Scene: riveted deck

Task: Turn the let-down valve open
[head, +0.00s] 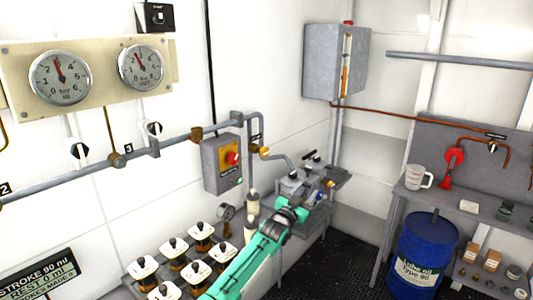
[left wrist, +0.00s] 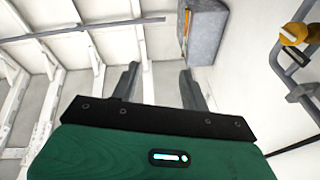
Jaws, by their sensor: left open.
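No label that I can read marks the let-down valve, so I cannot tell for sure which fitting it is. A yellow-handled valve (head: 265,152) sits on the wall pipe; a yellow fitting also shows at the upper right of the left wrist view (left wrist: 293,34). A black-handled fitting (head: 310,156) stands on the grey bench block beyond my left arm. My left gripper (head: 300,212) is over the near side of that block. In the left wrist view its two dark fingers (left wrist: 158,82) are apart with nothing between them. My right gripper is out of view.
A grey box with a red button (head: 222,163) is on the wall left of the valve. Several white-topped canisters (head: 173,248) stand at the lower left. A grey cabinet (head: 322,62) hangs at the back.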

